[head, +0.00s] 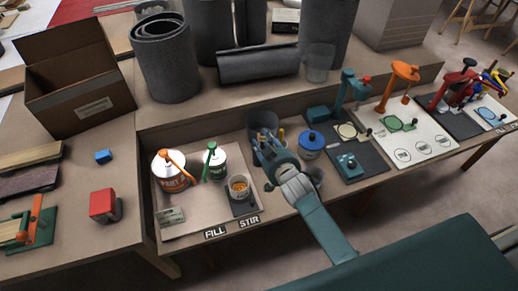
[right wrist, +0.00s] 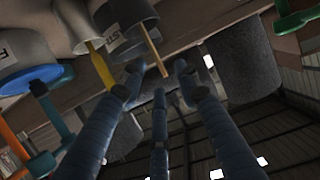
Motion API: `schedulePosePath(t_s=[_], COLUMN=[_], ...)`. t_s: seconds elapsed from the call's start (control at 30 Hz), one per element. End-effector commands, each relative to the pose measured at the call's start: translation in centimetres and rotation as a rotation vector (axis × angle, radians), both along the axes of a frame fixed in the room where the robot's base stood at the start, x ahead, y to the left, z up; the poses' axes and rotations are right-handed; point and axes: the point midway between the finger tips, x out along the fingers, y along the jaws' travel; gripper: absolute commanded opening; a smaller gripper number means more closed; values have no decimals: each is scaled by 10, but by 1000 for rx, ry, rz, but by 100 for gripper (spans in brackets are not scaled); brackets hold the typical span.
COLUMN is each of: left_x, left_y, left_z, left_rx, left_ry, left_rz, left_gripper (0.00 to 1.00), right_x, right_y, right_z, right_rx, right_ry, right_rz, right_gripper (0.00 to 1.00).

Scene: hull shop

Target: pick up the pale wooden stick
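The pale wooden stick (right wrist: 153,52) shows in the right wrist view, one end at a grey cup (right wrist: 127,14) and the other reaching between my fingertips. My right gripper (right wrist: 158,76) is open around its free end; I see no clear grip on it. In the head view my right gripper (head: 262,143) is in front of a dark grey container (head: 263,121) and hides much of it. The stick cannot be told clearly there. My left gripper is out of view.
A yellow stick (right wrist: 102,66) is close beside my fingers. A blue-lidded can (head: 311,141) stands right of the gripper. The tray (head: 188,217) to the left holds an orange-labelled can (head: 170,172), a green-handled can (head: 215,160) and a small cup (head: 239,187).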

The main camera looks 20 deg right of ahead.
Motion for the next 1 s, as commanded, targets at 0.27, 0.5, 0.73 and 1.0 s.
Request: schedulePosePath(t_s=[0.27,0.5,0.73,1.0], left_x=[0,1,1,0], left_y=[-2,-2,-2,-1], left_z=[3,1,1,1], left_rx=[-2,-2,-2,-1], left_ry=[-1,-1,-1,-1], left_rz=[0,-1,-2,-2], left_gripper=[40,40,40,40], right_x=[29,47,47,47], right_y=[-1,0,0,0], right_z=[-16,-23,-23,-23], right_rx=[0,0,0,0], right_ry=[2,1,1,1], right_rz=[0,1,1,0], right_gripper=[32,32,24,0])
